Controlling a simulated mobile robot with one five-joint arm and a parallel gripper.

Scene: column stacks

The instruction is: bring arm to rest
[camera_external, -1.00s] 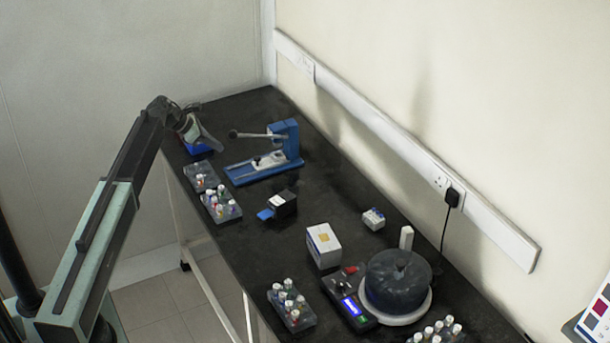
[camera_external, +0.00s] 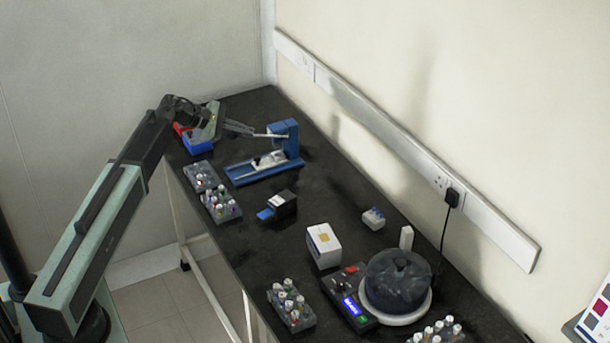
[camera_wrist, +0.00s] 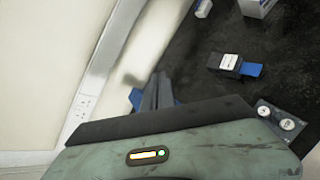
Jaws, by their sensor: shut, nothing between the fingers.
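My gripper (camera_external: 239,127) is shut and empty. It points right, towards the lever of the blue press (camera_external: 285,145) at the far end of the black table. In the external view its tip appears close to the lever; I cannot tell if they touch. In the wrist view the gripper (camera_wrist: 157,92) shows as dark closed fingers in front of a blue part of the press (camera_wrist: 136,98), most of which is hidden.
Racks of capped vials (camera_external: 220,205) stand along the table's left edge. A blue bin (camera_external: 197,144) sits below my wrist. A black and blue device (camera_external: 279,206), a white box (camera_external: 323,246) and a round dark-lidded machine (camera_external: 397,285) stand nearer. The wall (camera_external: 460,90) bounds the right.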

